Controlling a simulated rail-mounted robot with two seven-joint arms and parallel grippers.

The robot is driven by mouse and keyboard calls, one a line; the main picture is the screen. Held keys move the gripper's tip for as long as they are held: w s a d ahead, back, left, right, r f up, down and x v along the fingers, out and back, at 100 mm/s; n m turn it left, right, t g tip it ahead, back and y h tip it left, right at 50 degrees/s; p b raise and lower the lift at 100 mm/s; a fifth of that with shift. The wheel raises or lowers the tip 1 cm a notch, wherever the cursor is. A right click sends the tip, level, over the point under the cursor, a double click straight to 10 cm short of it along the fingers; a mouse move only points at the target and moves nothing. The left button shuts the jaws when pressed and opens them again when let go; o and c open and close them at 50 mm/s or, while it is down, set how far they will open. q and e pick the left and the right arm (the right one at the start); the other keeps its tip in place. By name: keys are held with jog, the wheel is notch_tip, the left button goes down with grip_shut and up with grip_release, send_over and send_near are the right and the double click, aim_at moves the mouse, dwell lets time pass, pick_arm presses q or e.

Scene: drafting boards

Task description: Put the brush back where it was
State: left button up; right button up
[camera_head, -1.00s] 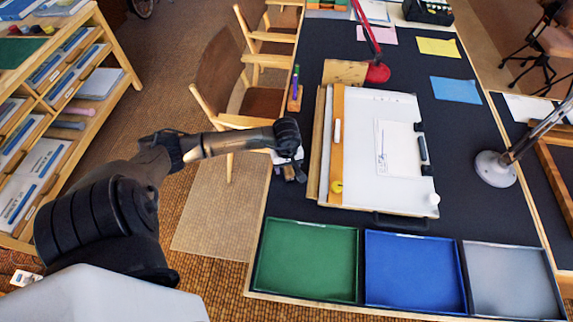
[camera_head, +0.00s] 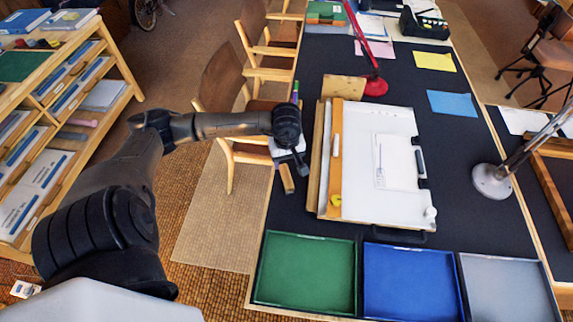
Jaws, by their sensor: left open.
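A small narrow wooden piece (camera_head: 286,178), which looks like the brush, lies at the left edge of the dark table, left of the drawing board (camera_head: 408,206). Its far end is hidden under my left gripper (camera_head: 291,168). The left gripper is open, pointing down just above and beyond the piece. I cannot tell whether it touches it. My right gripper is not in view.
Green (camera_head: 306,275), blue (camera_head: 412,282) and grey (camera_head: 508,288) trays line the near edge. A red lamp (camera_head: 374,87) stands behind the board and a grey lamp (camera_head: 491,182) right of it. Wooden chairs (camera_head: 222,80) stand along the left side.

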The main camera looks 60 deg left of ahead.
pick_arm(q)
jog(key=shift+d+r, duration=0.2)
jog(key=shift+r, duration=0.05)
jog(key=d+n+t+h, duration=0.3)
jog(key=d+h, duration=0.5)
jog(key=d, duration=0.8)
jog(key=w+d+r+n+t+h, duration=0.1)
jog(key=d+r+n+t+h, duration=0.25)
jog(key=r+n+t, duration=0.35)
jog(key=w+d+r+n+t+h, duration=0.2)
jog(key=d+r+n+t, duration=0.15)
jog(key=n, duration=0.45)
jog(key=s+a+f+n+t+y, duration=0.1)
jog(key=s+a+f+n+y, duration=0.2)
jog(key=n+y, duration=0.8)
jog(key=s+a+f+n+y, duration=0.1)
jog(key=a+f+n+y, duration=0.35)
jog(key=n, duration=1.25)
jog(key=s+d+f+n+g, duration=0.2)
jog(key=s+f+n+g, duration=0.1)
jog(key=s, duration=0.2)
jog(key=s+d+f+n+g+h, duration=0.1)
jog(key=s+d+f+n+g, duration=0.1)
jog(key=s+f+g, duration=0.2)
jog(key=s+d+f+n+g+h, duration=0.1)
jog(key=s+d+f+n+g, duration=0.2)
jog(key=s, duration=0.3)
jog(key=shift+s+f+n+g, duration=0.2)
jog(key=shift+s+n+g, duration=0.1)
jog(key=shift+s+g, duration=0.15)
